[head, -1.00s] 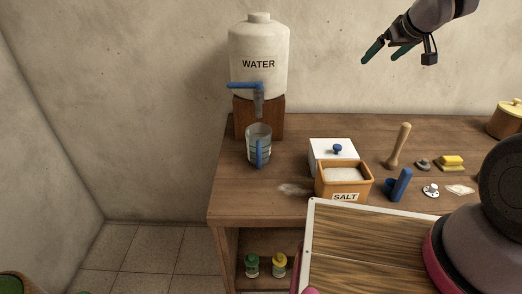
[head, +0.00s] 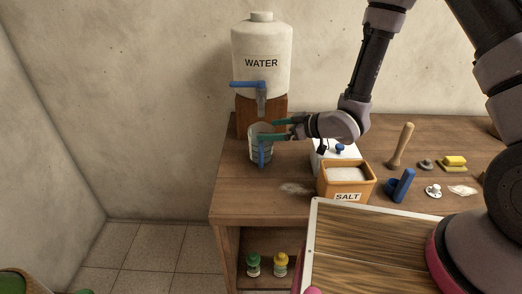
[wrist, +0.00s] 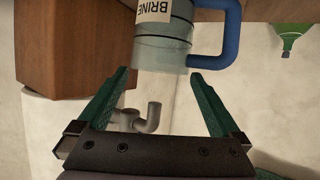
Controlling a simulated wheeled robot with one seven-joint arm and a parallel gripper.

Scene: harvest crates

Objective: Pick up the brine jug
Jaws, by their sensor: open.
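The brine jug (head: 254,147) is a clear jug with a blue handle, upright on the table below the water dispenser's tap. In the wrist view the jug (wrist: 160,48) shows a BRINE label and holds clear liquid. My gripper (head: 275,131) is open and level with the jug's upper part, at its right side. In the wrist view my gripper (wrist: 160,73) has its green fingertips spread to either side of the jug's near end, with the handle outside the right finger. I cannot tell whether a finger touches it.
The water dispenser (head: 262,45) stands on a wooden block (head: 284,117) behind the jug. The table's left front corner is mostly clear.

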